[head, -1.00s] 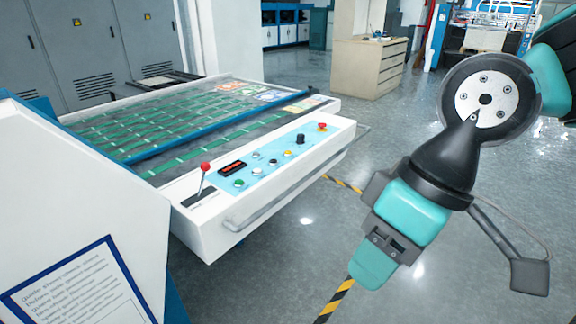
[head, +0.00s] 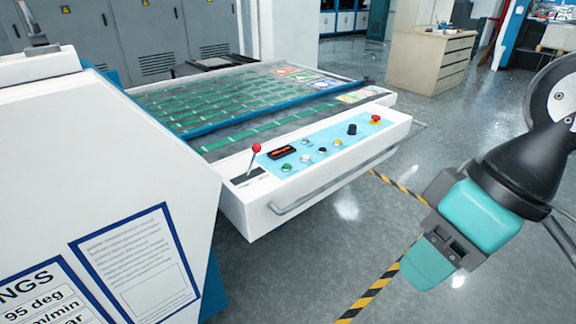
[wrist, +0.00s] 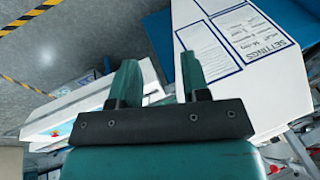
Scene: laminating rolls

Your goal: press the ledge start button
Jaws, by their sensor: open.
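The white machine ledge (head: 345,165) carries a light-blue control panel (head: 330,143). At the panel's near left end sits a green button (head: 287,167), the one that looks like a start button; I cannot read its label. My gripper (head: 428,265) hangs right of and in front of the ledge, apart from it, pointing down. In the wrist view my gripper (wrist: 158,78) is open, with two teal fingers spread and nothing between them. The ledge (wrist: 70,120) shows there partly behind the left finger; the green button cannot be made out.
Beside the button are a dark display (head: 283,153), a red-knobbed lever (head: 256,149), a black knob (head: 352,129) and a red stop button (head: 375,119). A handle rail (head: 325,187) runs along the ledge front. A white cabinet (head: 120,170) stands left. The floor right of the ledge is open.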

